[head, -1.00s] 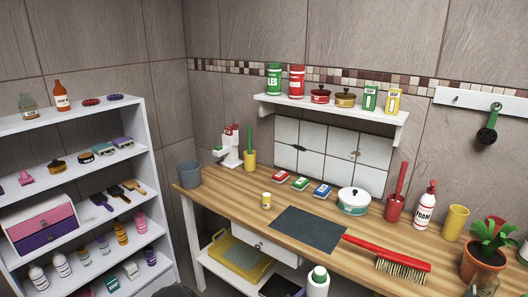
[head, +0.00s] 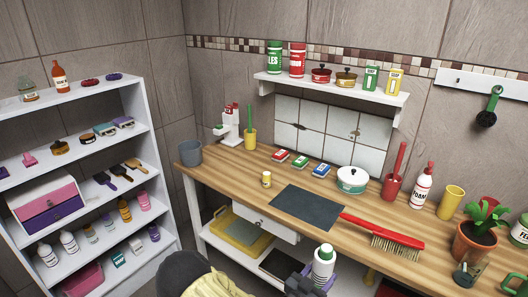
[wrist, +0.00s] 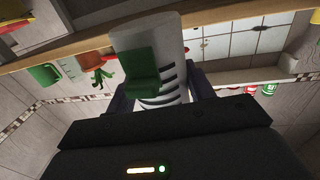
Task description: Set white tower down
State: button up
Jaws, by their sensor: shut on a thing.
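The white tower (head: 323,268) is a white, bottle-like upright piece with a green top, low in the head view, in front of the bench's front edge. My gripper (head: 308,282) is shut on it and holds it up off any surface. In the wrist view the white tower (wrist: 149,40) stands between the dark fingers of my gripper (wrist: 160,92), with a green block and dark stripes on its near face. Its lower end is not clearly visible in the head view. The wooden bench (head: 231,176) lies beyond it.
A dark mat (head: 307,207) lies on the bench.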

aim_at(320, 257)
jog(key=w+r+n+t+y+p, duration=0.1)
jog(key=r+n+y+p, duration=0.1)
jog(key=w+r+n+t+y+p, duration=0.1)
jog(key=r+y+p, duration=0.2)
jog(key=r+n+t+y+p, duration=0.2)
jog(key=r+p, duration=0.1)
jog(key=shift+w+n+y, duration=0.3)
jog(key=shift+w, duration=0.1)
jog(key=y, duration=0.1)
jog(key=n+y+p, duration=0.1)
jog(key=n+p, duration=0.1)
jog(key=shift+s+a+r+t+y, duration=0.15)
jog(key=shift+a+r+t+y, duration=0.15)
jog(key=shift+t+y, duration=0.1)
jog(key=shift+s+a+n+y+p, duration=0.3)
jog(key=shift+n+y+p, duration=0.25)
jog(key=shift+y, duration=0.35)
jog(key=shift+f, duration=0.1)
